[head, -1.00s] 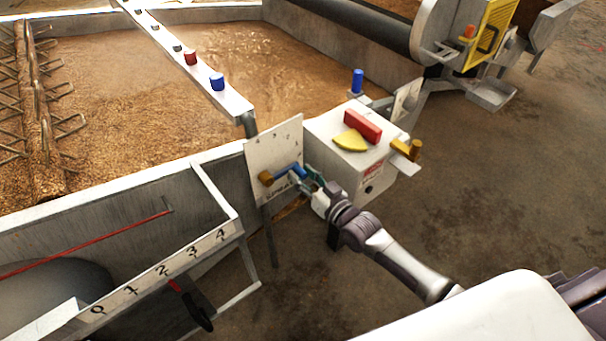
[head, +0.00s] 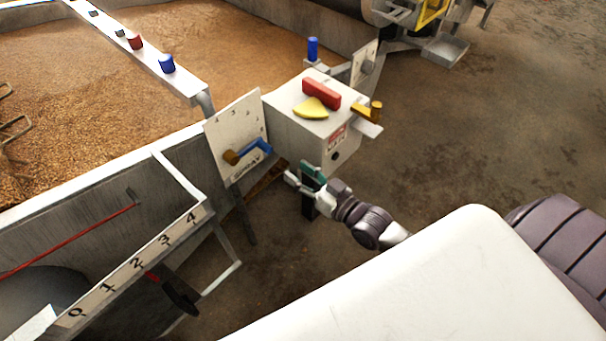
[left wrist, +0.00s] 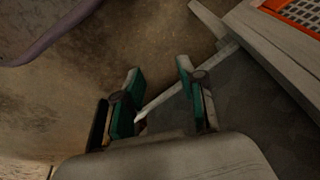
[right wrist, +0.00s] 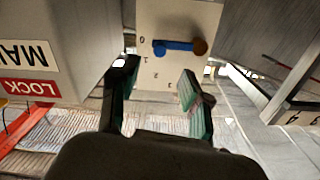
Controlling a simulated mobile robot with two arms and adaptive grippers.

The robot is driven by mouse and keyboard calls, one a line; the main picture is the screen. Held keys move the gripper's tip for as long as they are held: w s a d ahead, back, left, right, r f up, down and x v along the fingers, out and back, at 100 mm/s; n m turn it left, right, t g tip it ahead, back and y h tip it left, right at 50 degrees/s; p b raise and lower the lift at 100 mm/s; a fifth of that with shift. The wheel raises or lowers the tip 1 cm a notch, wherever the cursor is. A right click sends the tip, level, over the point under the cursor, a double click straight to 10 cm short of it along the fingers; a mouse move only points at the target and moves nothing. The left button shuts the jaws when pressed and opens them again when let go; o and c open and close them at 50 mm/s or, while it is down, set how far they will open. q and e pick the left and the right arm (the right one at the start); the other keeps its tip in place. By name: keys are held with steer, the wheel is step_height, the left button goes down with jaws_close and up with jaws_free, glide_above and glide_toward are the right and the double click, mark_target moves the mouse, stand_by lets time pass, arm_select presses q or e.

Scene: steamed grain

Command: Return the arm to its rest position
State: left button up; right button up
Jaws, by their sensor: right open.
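My right gripper (head: 303,178) is open and empty in the head view, apart from the white spray panel (head: 222,135) and below the control box. The panel carries a blue lever (head: 256,147) with a brown knob (head: 232,157). The right wrist view shows my open right gripper (right wrist: 158,95) with the blue lever (right wrist: 175,46) beyond its fingertips, not between them. My left gripper (left wrist: 157,80) shows only in the left wrist view, open over dark floor with nothing between its fingers.
The white control box (head: 300,117) bears a red bar (head: 321,93) and a yellow pointer (head: 311,108). A numbered rail (head: 150,250) with a black-handled lever (head: 182,296) stands at the lower left. A trough of grain (head: 90,110) lies behind.

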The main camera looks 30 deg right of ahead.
steer(key=shift+s+d, duration=0.15)
steer(key=shift+s, duration=0.25)
steer(key=s+a+f+g+h, duration=0.3)
steer(key=s+f+g+h, duration=0.2)
steer(key=s+f+g, duration=0.9)
arm_select(q)
steer(key=s+a+f+g+p, duration=0.1)
steer(key=s+f+p, duration=0.3)
steer(key=s+p, duration=0.5)
steer(key=s+a+f+p, duration=0.2)
steer(key=s+f+p, duration=0.2)
steer(key=s+p, duration=0.5)
steer(key=shift+s+a+f+g+p, duration=0.15)
steer(key=shift+s+f+g+p, duration=0.25)
steer(key=shift+s, duration=0.4)
arm_select(e)
steer(key=s+d+f, duration=0.1)
steer(key=s+f, duration=0.3)
steer(key=s, duration=0.4)
steer(key=s+d+f+g, duration=0.1)
steer(key=s+f, duration=0.3)
steer(key=s, duration=0.4)
steer(key=s+d+f+g+h, duration=0.1)
steer(key=s+f, duration=0.3)
steer(key=s, duration=0.4)
steer(key=shift+s+d+f+n, duration=0.3)
steer(key=shift+d+n, duration=0.1)
steer(key=shift+d, duration=0.25)
